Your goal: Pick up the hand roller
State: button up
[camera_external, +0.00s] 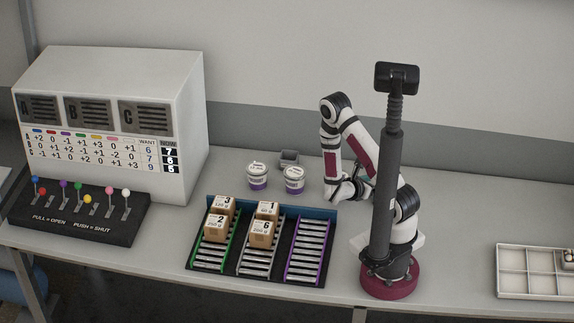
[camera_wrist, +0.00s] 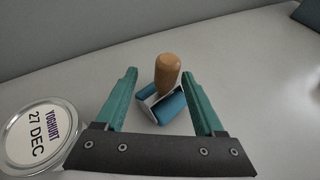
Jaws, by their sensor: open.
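A yoghurt tub (camera_wrist: 38,136) stands left of my gripper in the wrist view. A compartment tray (camera_external: 529,269) is far right. The table behind my arm looks clear.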

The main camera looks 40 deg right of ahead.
jog(key=x, duration=0.5)
jog(key=shift+s+d+r, duration=0.15)
jog(key=shift+s, duration=0.2)
grip_shut()
